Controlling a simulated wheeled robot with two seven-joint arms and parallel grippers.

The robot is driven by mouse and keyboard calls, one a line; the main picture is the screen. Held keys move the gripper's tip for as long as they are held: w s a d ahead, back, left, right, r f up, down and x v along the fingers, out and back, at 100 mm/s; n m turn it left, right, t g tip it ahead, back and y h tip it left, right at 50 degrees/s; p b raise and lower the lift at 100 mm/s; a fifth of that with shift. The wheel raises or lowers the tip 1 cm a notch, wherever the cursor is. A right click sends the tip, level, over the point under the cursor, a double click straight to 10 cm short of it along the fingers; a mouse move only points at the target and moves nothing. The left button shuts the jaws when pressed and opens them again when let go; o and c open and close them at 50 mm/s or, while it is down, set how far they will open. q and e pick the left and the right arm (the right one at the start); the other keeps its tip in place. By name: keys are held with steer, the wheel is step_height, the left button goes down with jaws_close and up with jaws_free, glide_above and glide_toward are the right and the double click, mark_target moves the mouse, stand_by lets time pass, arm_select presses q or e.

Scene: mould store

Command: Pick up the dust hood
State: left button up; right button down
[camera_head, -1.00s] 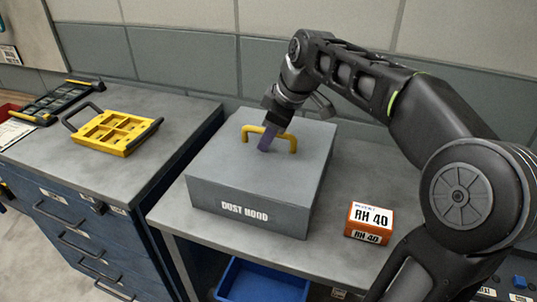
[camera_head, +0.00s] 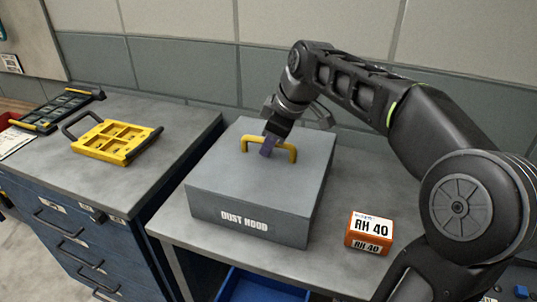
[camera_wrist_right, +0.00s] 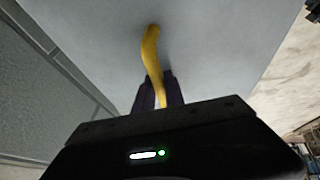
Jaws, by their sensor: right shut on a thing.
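The dust hood (camera_head: 245,205) is a grey box with "DUST HOOD" on its front and a yellow handle (camera_head: 284,146) on top. It stands on the grey bench in the head view. My right gripper (camera_head: 268,147) reaches down from above and is shut on the yellow handle. In the right wrist view, the purple-dark fingers (camera_wrist_right: 159,92) sit on both sides of the handle (camera_wrist_right: 152,55), with the grey top of the hood (camera_wrist_right: 215,50) beyond. I cannot tell whether the hood's underside is clear of the bench. My left gripper is out of view.
An orange box marked "RH 40" (camera_head: 369,233) stands on the bench right of the hood. A yellow tray-like frame with dark handles (camera_head: 117,141) lies on the blue drawer cabinet (camera_head: 75,245) at left, near a dark frame (camera_head: 58,109). A blue bin (camera_head: 262,287) is below the bench.

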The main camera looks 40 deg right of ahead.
step_height(320, 180, up, 10)
steer(key=shift+r+p, duration=0.15)
steer(key=shift+p, duration=0.6)
stand_by(0.3)
